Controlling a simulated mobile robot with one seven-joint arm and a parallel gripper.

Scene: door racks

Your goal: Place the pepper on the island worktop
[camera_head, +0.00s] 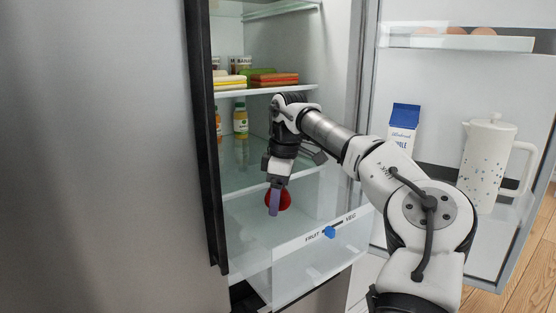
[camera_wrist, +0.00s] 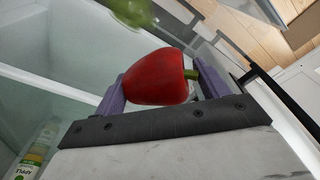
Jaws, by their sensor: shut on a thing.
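The pepper is red with a green stem. It shows between my gripper's fingers in the wrist view (camera_wrist: 155,78), and as a red shape in the head view (camera_head: 284,200). My gripper (camera_head: 274,200) points down inside the open fridge, just above the clear drawer. Its purple fingers (camera_wrist: 155,88) are shut on the pepper, one on each side. The pepper is partly hidden by a finger in the head view. The island worktop is not recognisable in either view.
The fruit and veg drawer (camera_head: 318,262) is below my gripper. Glass shelves hold a bottle (camera_head: 240,121) and packages (camera_head: 273,80). The open door at right holds a carton (camera_head: 404,128), a speckled jug (camera_head: 487,160) and an egg tray (camera_head: 460,42). A green item (camera_wrist: 133,12) lies beyond the pepper.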

